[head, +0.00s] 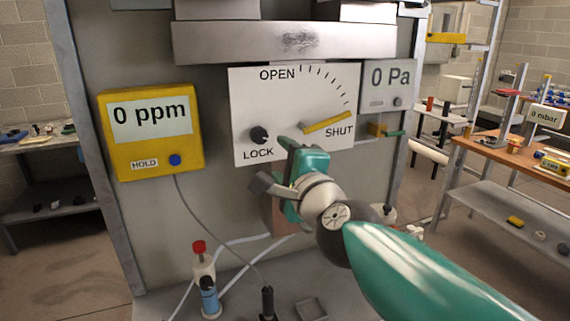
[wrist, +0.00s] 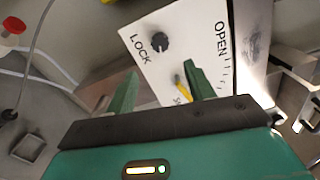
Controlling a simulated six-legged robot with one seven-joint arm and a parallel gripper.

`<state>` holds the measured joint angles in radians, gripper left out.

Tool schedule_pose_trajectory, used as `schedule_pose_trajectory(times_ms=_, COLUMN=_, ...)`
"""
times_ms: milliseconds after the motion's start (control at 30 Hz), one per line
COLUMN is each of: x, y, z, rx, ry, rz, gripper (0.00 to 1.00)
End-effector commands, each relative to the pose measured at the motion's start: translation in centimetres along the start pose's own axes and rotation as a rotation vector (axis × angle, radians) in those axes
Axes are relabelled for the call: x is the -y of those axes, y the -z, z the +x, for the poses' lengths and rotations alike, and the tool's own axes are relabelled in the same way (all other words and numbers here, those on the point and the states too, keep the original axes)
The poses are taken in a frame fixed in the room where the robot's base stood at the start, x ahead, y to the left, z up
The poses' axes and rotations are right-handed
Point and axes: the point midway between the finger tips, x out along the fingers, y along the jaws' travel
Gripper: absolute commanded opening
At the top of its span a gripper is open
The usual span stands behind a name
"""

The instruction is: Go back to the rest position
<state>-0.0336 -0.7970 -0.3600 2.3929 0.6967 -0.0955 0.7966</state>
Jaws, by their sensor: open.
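My gripper (head: 290,148) is in front of the lower part of a white panel (head: 280,105) marked OPEN, SHUT and LOCK. In the wrist view my gripper (wrist: 160,85) shows two green fingers spread apart with nothing between them. The panel's yellow lever (head: 327,123) lies near the SHUT mark. The black LOCK knob (head: 259,135) is left of my gripper. In the wrist view the knob (wrist: 160,43) is clear of the fingers, and one finger partly covers the yellow lever (wrist: 182,90). Whether a finger touches the panel cannot be told.
A yellow meter (head: 150,105) reading 0 ppm hangs left of the panel, and a 0 Pa gauge (head: 388,86) hangs right. A wooden workbench (head: 500,155) is at the right.

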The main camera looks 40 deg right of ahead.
Motion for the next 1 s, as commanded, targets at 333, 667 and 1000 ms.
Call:
schedule_pose_trajectory(times_ms=333, x=-0.1, y=-0.1, z=-0.7, rx=0.001, ry=-0.001, rz=0.0, gripper=0.53)
schedule_pose_trajectory(times_ms=667, x=-0.1, y=-0.1, z=-0.7, rx=0.001, ry=-0.001, rz=-0.002, gripper=0.53)
schedule_pose_trajectory(times_ms=1000, x=-7.0, y=-7.9, z=-1.6, rx=0.282, ry=-0.22, rz=-0.51, gripper=0.53)
